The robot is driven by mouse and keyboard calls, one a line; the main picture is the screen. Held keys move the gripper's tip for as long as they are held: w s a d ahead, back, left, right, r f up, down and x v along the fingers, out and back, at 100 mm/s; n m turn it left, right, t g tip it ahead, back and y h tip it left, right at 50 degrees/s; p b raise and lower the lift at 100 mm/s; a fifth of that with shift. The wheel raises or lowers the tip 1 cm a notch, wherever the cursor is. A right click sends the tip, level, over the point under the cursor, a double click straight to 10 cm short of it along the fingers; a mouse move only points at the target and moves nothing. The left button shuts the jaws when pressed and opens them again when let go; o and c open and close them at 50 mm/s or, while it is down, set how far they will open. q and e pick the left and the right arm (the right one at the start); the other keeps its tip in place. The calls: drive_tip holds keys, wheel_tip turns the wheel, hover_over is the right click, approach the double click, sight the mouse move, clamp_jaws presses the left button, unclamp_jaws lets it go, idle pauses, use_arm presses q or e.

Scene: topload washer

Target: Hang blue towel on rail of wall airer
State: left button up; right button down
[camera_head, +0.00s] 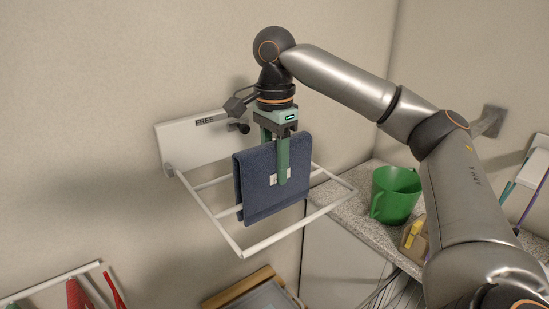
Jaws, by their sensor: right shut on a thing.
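The blue towel (256,185) is folded and hangs down over the white wall airer (272,241), which juts out from a white plate on the wall marked "FREE". My right gripper (283,170) points down and is shut on the towel's upper part. The towel crosses the airer's rails, and one rail shows to the left of it and a little under it. I cannot tell whether the towel's weight rests on a rail. My left gripper is not in view.
A green bucket (395,194) stands on a speckled counter (345,205) to the right of the airer. Another rack with red items (78,294) is at the lower left. A wooden-edged box (243,288) is below the airer.

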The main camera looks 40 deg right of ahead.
sight(275, 142)
drive_tip(key=shift+f+b, duration=0.6)
drive_tip(key=shift+f, duration=1.55)
drive_tip(key=shift+f+b, duration=0.55)
drive_tip(key=shift+f, duration=1.85)
drive_tip(key=shift+c, duration=1.8)
unclamp_jaws()
wheel_tip(275, 142, up, 4)
drive_tip(key=shift+r, duration=0.2)
wheel_tip(275, 142, up, 8)
drive_tip(key=p, duration=0.4)
drive_tip(key=shift+p, duration=0.35)
